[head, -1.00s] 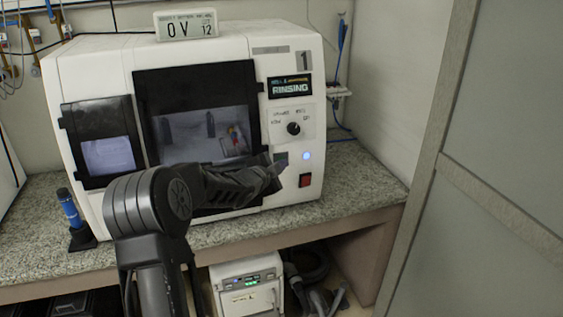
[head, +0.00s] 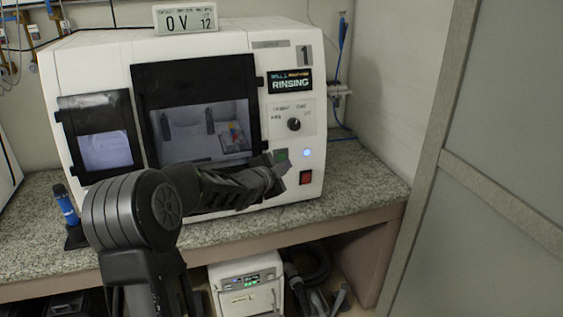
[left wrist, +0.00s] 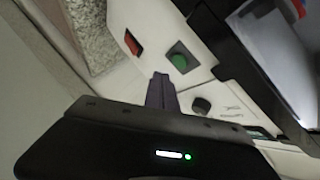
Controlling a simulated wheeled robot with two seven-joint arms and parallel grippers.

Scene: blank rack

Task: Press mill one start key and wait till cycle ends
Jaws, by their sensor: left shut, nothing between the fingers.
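Mill one is the white machine (head: 90,75) on the counter, marked 1, with a display (head: 289,81) reading RINSING. My left gripper (head: 284,168) is shut and empty in front of the panel, just below the key. In the left wrist view its fingertips (left wrist: 160,80) are beside the green key, not over it. I cannot tell whether they touch the panel. My right gripper is not in view.
A red switch (head: 306,177), a lit blue-white lamp (head: 307,153) and a black knob (head: 294,124) are close by on the panel. A grey door (head: 500,150) is at right.

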